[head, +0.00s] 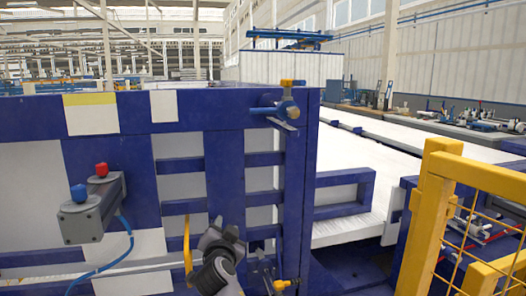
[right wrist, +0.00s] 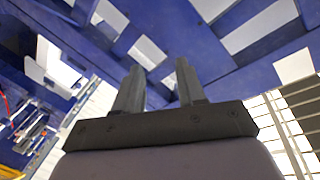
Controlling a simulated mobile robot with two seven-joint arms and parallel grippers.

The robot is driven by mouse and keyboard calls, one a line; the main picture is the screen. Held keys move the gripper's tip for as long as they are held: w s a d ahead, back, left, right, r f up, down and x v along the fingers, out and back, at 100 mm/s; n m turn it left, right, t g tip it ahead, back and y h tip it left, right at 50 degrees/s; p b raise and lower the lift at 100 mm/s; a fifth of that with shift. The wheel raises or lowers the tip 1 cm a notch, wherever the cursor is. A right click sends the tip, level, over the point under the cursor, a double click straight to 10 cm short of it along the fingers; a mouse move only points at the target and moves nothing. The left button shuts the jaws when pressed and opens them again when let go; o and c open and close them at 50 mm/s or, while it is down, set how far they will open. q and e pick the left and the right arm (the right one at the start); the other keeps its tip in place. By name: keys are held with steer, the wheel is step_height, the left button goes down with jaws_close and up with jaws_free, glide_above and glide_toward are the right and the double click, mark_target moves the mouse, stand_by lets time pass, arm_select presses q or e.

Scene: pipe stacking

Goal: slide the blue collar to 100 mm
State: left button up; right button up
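I cannot make out a blue collar or a scale with a 100 mm mark for certain. My right gripper (right wrist: 159,75) shows in the right wrist view with its two dark fingers apart and nothing between them. Beyond the fingers is blue framework with pale openings; no finger clearly touches it. In the head view my grey right wrist is low, just right of centre-left, in front of the blue rack (head: 225,150); its fingers are hard to make out there. My left gripper is not in view.
A grey box (head: 92,215) with a blue knob (head: 78,193) and a red knob (head: 101,170) projects at left, with a blue cable. A yellow-topped fitting (head: 287,105) sits on the rack's corner. A yellow mesh guard (head: 425,215) stands at right. A long pale surface (head: 385,160) lies behind.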

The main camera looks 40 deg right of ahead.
steer(key=d+r+m+g+h+b, duration=0.1)
steer(key=d+r+m+g+h, duration=0.2)
steer(key=r+m, duration=0.75)
steer(key=m+g+h+b, duration=0.2)
steer(key=m+g+h, duration=0.25)
steer(key=m, duration=0.45)
glide_toward(261, 112)
steer(key=x, duration=0.4)
steer(key=shift+d+r, duration=0.1)
steer(key=shift+d, duration=0.05)
steer(key=p+x, duration=0.2)
steer(key=x, duration=0.3)
steer(key=shift+w+d+r, duration=0.1)
steer(key=shift+w+d, duration=0.05)
steer(key=shift+d, duration=0.25)
steer(key=shift+w+d, duration=0.15)
steer(key=shift+d, duration=0.25)
jaws_close()
